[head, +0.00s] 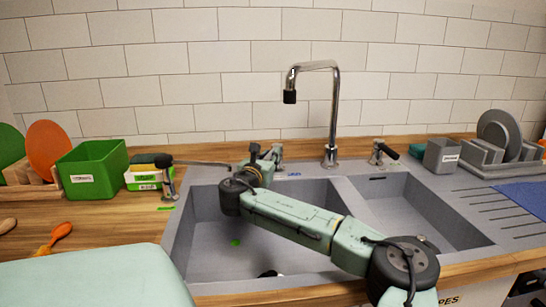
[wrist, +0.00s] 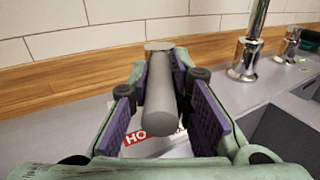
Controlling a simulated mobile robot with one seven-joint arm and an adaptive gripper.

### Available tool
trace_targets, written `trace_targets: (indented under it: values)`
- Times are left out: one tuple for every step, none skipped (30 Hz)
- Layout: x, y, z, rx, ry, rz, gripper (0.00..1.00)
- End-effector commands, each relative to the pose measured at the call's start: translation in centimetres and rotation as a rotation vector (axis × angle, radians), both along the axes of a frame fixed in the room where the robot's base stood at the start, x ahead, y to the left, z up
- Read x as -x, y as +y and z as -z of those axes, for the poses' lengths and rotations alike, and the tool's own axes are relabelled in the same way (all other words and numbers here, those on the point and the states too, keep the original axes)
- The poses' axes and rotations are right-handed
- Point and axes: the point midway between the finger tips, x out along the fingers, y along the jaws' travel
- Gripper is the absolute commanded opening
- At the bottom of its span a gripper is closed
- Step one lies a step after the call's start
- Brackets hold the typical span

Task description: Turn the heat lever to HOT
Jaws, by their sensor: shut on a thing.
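The heat lever (wrist: 160,100) shows in the wrist view as a rounded grey handle pointing toward the camera, between the purple finger pads of my gripper (wrist: 162,82). My gripper is shut on it. In the head view my gripper (head: 262,154) is at the back edge of the sink, left of the faucet. A metal fitting (head: 278,152) shows just behind it, and the handle is mostly hidden there. A small blue marking (head: 294,174) lies right of my gripper.
The tall chrome faucet (head: 334,110) stands close on the right. A black-handled fitting (head: 383,151) is farther right. My arm crosses above the grey double sink (head: 205,245).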

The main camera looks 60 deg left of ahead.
Motion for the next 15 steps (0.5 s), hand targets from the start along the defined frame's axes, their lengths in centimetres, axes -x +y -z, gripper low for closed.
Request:
trace_targets:
  values:
    - [-0.01, 0.06, 0.08, 0.001, 0.001, 0.001, 0.00]
    - [-0.01, 0.05, 0.07, 0.001, 0.001, 0.001, 0.00]
    - [-0.03, 0.05, 0.07, 0.001, 0.001, 0.002, 0.00]
    - [-0.03, 0.04, 0.07, 0.001, 0.001, 0.002, 0.00]
    - [-0.04, 0.05, 0.06, 0.001, 0.001, 0.002, 0.00]
    - [-0.05, 0.04, 0.06, 0.001, 0.001, 0.002, 0.00]
    - [-0.05, 0.03, 0.05, 0.001, 0.001, 0.001, 0.00]
    - [-0.06, 0.04, 0.05, 0.001, 0.001, 0.001, 0.00]
    - [-0.06, 0.04, 0.04, 0.001, 0.001, 0.001, 0.00]
    - [-0.07, 0.03, 0.04, 0.001, 0.001, 0.001, 0.00]
    - [-0.07, 0.03, 0.04, 0.000, 0.000, 0.001, 0.20]
    - [-0.08, 0.03, 0.03, 0.000, 0.000, 0.001, 0.22]
    - [-0.08, 0.03, 0.02, 0.000, 0.000, 0.001, 0.24]
    - [-0.07, 0.02, 0.02, 0.000, 0.000, 0.001, 0.26]
    - [-0.07, 0.02, 0.02, 0.000, 0.000, 0.002, 0.29]
